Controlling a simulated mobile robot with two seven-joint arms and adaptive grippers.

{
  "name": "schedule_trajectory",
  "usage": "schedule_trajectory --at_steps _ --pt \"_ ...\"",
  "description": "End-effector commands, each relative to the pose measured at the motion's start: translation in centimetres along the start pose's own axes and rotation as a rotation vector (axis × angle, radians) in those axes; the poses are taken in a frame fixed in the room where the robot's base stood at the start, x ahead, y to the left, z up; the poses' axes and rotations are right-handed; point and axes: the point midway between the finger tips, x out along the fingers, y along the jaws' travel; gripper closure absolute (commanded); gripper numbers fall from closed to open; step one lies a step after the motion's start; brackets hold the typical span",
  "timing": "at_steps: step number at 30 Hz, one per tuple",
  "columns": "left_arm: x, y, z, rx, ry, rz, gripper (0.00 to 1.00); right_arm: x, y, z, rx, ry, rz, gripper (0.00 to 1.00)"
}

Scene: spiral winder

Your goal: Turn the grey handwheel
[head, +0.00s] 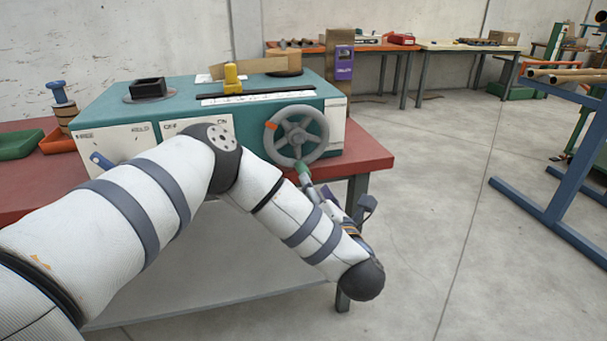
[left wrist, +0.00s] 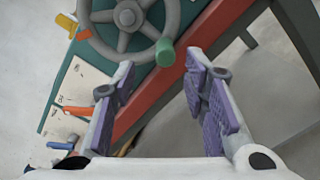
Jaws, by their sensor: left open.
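The grey handwheel (head: 296,136) is on the front of the teal machine (head: 215,108), at its right end. It has an orange mark on its rim and a green handle (head: 303,172) at its bottom. In the left wrist view the wheel (left wrist: 127,15) is at the top, with the green handle (left wrist: 165,52) just beyond my fingertips. My left gripper (left wrist: 160,72) is open, with purple pads. In the head view the gripper is mostly hidden behind my left arm. My right gripper is out of view.
The machine stands on a red-topped bench (head: 368,152). A blue lever (head: 102,160) is on its front panel. Green and orange trays (head: 58,143) lie at left. A blue rack (head: 560,195) stands at right. The floor between is clear.

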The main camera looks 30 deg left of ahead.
Motion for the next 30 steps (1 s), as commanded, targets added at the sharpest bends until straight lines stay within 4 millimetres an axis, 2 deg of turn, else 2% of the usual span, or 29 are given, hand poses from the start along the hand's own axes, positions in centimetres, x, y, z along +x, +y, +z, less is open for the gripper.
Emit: schedule_trajectory --at_steps 1,3,6,12,16,23,28,29,30 --pt "0.6 -2.3 -2.1 0.025 0.019 -0.021 0.59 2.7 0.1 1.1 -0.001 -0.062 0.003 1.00" --pt "1.9 -2.1 -2.0 0.019 0.016 -0.015 0.59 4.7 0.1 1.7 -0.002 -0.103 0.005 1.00" --pt "4.5 -0.7 -0.8 0.011 0.006 -0.002 0.59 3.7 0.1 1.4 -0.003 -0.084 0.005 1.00" --pt "8.2 -0.6 -0.5 0.009 0.002 -0.003 0.59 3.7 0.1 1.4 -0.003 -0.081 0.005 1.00" --pt "9.0 -0.6 -0.4 0.010 0.001 -0.005 0.59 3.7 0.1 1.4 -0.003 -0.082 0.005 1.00" --pt "9.1 -0.6 -0.4 0.010 0.001 -0.006 0.59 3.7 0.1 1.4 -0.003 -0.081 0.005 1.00" --pt "9.1 -0.6 -0.5 0.010 0.001 -0.006 0.96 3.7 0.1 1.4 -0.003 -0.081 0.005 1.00" --pt "9.1 -0.6 -0.5 0.010 0.001 -0.006 1.00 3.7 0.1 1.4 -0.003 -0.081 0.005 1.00" --pt "9.1 -0.6 -0.5 0.010 0.001 -0.006 1.00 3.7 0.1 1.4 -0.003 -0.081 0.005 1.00"
